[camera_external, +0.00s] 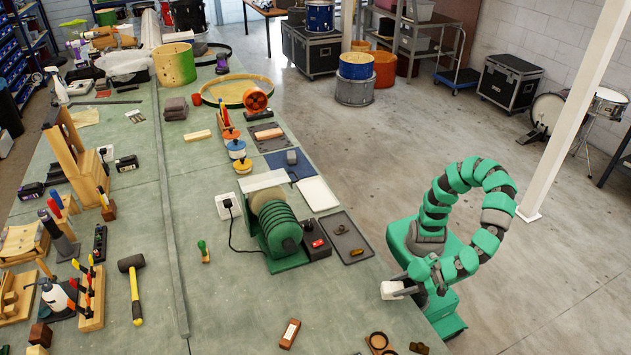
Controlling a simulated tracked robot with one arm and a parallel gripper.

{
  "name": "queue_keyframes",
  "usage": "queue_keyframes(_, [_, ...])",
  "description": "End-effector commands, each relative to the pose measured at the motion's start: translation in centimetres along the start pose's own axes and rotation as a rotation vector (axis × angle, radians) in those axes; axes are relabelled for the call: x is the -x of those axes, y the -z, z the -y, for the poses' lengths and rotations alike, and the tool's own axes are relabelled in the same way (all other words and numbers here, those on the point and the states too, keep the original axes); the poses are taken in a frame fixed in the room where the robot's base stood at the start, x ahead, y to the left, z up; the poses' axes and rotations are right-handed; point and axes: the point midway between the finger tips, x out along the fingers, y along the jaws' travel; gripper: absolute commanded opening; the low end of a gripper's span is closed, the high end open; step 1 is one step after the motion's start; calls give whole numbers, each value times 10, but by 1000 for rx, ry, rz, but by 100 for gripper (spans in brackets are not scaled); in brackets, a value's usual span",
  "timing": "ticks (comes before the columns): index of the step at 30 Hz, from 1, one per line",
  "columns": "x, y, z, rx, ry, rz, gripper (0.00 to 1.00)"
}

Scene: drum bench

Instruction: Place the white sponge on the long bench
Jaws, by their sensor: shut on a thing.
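The white sponge (393,290) is a small pale block at the right edge of the bench. My gripper (405,285) is shut on it from the right side. The sponge is near the bench's front right edge; I cannot tell whether it touches the top or is held just above it. The long bench (225,310) has a worn grey-green top and runs from the lower part of the picture to the far back. The gripper's fingers are partly hidden by the arm.
A dark tray (341,238) and a green roller machine (279,232) stand behind the sponge on the bench. Bare bench top lies left of the sponge.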

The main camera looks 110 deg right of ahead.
Motion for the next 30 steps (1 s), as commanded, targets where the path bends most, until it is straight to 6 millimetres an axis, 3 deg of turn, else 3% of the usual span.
queue_keyframes(5, [-7,2,11,-3,2,0,22])
queue_keyframes(15, [-22,-30,10,1,-1,1,22])
queue_keyframes(27, [-23,-32,11,-2,0,0,22])
queue_keyframes(28, [-23,-32,11,-2,0,0,45])
queue_keyframes(30, [-23,-31,11,-2,0,0,65])
